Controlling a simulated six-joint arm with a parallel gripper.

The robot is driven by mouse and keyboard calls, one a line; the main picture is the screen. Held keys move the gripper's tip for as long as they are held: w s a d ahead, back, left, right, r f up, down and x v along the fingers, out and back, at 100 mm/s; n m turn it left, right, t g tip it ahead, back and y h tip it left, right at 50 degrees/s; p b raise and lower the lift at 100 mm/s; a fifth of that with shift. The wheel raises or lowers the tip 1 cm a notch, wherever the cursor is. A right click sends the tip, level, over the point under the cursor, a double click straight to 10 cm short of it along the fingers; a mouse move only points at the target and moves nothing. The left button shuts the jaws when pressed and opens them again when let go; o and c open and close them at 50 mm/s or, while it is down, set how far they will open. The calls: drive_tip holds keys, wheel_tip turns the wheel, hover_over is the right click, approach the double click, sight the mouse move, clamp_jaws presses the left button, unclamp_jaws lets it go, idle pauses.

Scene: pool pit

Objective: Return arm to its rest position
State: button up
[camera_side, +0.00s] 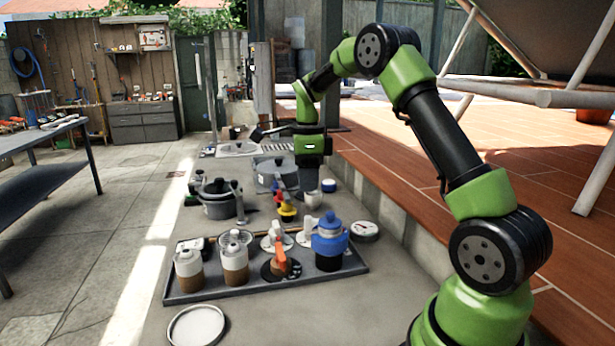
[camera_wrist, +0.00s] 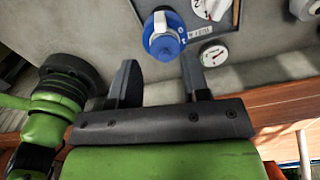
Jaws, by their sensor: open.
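My gripper (camera_side: 312,188) hangs from my raised, bent arm over the far part of the pit ledge. The fingertips are partly hard to make out against the dark items in the side view.
A dark tray (camera_side: 210,291) holds several fittings, including a blue-topped one (camera_side: 329,244) and an orange-handled valve (camera_side: 281,262). A round gauge (camera_side: 364,230) lies beside it. A round lid (camera_side: 196,326) lies in front. A raised tiled deck (camera_side: 400,185) borders the right. A metal table (camera_side: 45,160) stands left.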

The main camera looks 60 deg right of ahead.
drive_tip(key=shift+a, duration=0.1)
drive_tip(key=s+a+r+n+t, duration=0.2)
drive_tip(key=s+a+r+n, duration=0.1)
drive_tip(key=a+r+n, duration=0.45)
drive_tip(key=s+a+r+n+t+y, duration=0.2)
drive_tip(key=s+a+n+t, duration=0.3)
drive_tip(key=s+a+n, duration=0.7)
drive_tip(key=s+r+n, duration=0.1)
drive_tip(key=s+n, duration=0.2)
drive_tip(key=n, duration=0.2)
drive_tip(key=shift+s+a+r, duration=0.2)
drive_tip(key=shift+s+a, duration=0.2)
drive_tip(key=shift+n, duration=0.25)
